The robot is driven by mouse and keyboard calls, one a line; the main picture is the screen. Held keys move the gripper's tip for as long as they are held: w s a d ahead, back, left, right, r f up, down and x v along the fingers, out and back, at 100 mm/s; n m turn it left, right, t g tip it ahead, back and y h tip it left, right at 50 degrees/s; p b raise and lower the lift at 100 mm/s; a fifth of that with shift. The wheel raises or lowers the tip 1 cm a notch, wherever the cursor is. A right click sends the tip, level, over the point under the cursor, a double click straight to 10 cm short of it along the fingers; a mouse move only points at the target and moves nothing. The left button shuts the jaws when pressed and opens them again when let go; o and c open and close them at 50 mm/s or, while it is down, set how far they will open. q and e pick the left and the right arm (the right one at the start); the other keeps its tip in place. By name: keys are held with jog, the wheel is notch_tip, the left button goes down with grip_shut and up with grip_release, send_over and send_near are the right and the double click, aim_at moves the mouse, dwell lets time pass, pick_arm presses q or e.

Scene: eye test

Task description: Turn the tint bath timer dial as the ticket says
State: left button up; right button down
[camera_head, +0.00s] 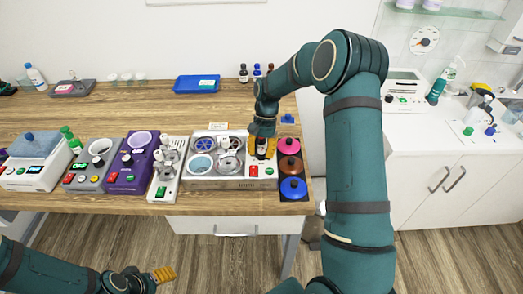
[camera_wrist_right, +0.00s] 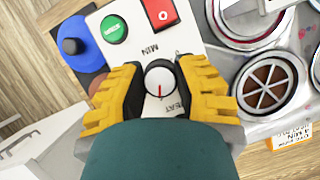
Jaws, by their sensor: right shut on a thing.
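The tint bath (camera_head: 234,184) is a silver unit with several round wells, on the wooden table. My right gripper (camera_head: 262,146) is over its right-hand panel, and its yellow fingers are shut on the timer dial (camera_wrist_right: 160,80). The dial has a pale round top with a red pointer line, which points down in the right wrist view. Upside-down lettering, "MIN" and a partly covered word, lies beside it. A small orange and white ticket (camera_wrist_right: 292,136) stands at the bath's back edge; its text is too small to read. My left gripper (camera_head: 163,274) is low at front left, away from the table.
A red switch (camera_wrist_right: 161,12) and a green button (camera_wrist_right: 114,29) sit near the dial. Lidded pots, the front one blue (camera_head: 293,188), stand just right of the bath. A white unit with metal parts (camera_head: 167,172) is close on its left. The table behind is mostly clear.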

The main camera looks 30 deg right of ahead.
jog(key=n+g+h+p, duration=0.1)
jog(key=n, duration=0.3)
jog(key=n+h, duration=0.1)
jog(key=n, duration=0.2)
jog(key=n+h, duration=0.1)
jog(key=n, duration=0.2)
jog(key=shift+f+g+p, duration=0.1)
jog(key=shift+g+p, duration=0.2)
jog(key=shift+p, duration=0.1)
jog(key=shift+s+h, duration=0.1)
jog(key=shift+h, duration=0.2)
jog(key=c, duration=0.6)
grip_release()
jog(key=shift+c, duration=0.2)
jog(key=v, duration=1.2)
